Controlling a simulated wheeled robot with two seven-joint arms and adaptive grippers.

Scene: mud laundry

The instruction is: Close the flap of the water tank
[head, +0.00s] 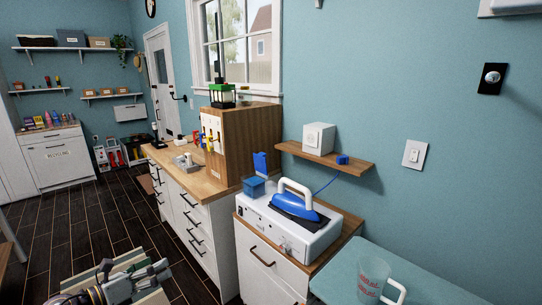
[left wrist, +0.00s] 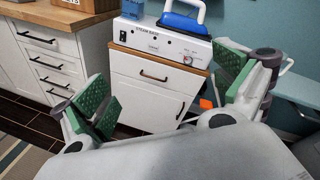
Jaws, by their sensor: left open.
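The water tank (head: 253,187) is a small blue box at the left end of the white steam base (head: 290,229). Its blue flap (head: 260,163) stands upright, open, above the box. In the left wrist view the tank (left wrist: 132,9) shows only partly at the top edge. My left gripper (head: 137,276) is at the lower left of the head view, low and well apart from the tank. In the left wrist view its green-padded fingers (left wrist: 165,85) are spread wide with nothing between them. My right gripper is not in view.
A blue iron (head: 290,203) with a white handle rests on the steam base, beside the tank. The base stands on a white cabinet (head: 262,262). An ironing board (head: 405,275) with a clear mug (head: 376,278) is at the front right. A wooden cabinet (head: 252,140) stands behind.

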